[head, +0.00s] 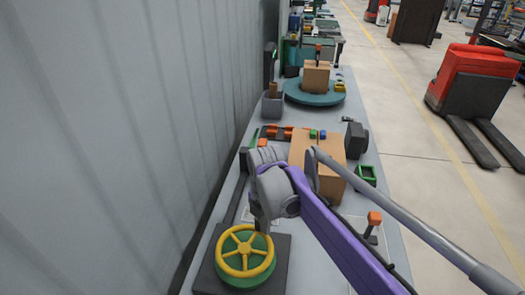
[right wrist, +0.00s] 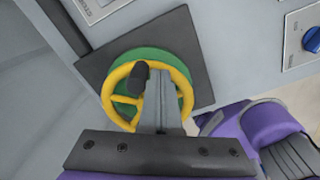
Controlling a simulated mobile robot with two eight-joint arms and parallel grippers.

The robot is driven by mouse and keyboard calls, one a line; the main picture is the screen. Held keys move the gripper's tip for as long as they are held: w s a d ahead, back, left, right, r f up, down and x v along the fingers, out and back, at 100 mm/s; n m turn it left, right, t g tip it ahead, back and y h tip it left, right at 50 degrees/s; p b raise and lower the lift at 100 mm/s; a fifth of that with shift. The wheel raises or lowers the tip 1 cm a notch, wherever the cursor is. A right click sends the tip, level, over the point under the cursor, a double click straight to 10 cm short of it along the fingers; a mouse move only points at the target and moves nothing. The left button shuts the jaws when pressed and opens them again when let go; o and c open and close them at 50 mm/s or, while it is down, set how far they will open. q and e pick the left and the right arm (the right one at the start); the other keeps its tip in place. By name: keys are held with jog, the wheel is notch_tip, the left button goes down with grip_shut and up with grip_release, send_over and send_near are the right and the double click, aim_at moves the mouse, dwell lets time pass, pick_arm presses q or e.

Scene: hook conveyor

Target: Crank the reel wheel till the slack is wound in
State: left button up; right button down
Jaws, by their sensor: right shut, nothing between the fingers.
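The reel wheel (head: 245,251) has a yellow spoked rim over a green drum and sits on a dark square plate at the bottom of the head view. It also shows in the right wrist view (right wrist: 108,92), partly hidden by my fingers. My right gripper (head: 262,226) is over the far right part of the rim. In the right wrist view, its fingers (right wrist: 160,90) are shut with nothing between them, beside a dark rounded knob (right wrist: 138,77). I cannot tell whether they touch the wheel. I see no line or slack. My left gripper is out of view.
A grey wall (head: 130,120) runs along the left of the bench. A cardboard box (head: 332,172) stands beyond my right wrist, with a green turntable (head: 300,97) farther back. An orange-topped lever (head: 373,220) is right of my arm. A blue knob (right wrist: 312,39) shows in the wrist view.

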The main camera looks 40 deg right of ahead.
aim_at(230, 230)
jog(key=shift+w, duration=0.1)
jog(key=shift+w+a, duration=0.2)
jog(key=shift+w, duration=0.65)
jog(key=shift+w+a, duration=0.2)
jog(key=shift+w, duration=0.65)
jog(key=shift+w+a, duration=1.25)
jog(key=shift+w, duration=0.05)
jog(key=shift+w+a, duration=0.3)
jog(key=shift+a, duration=0.55)
jog(key=shift+w+a, duration=0.25)
jog(key=shift+a, duration=0.6)
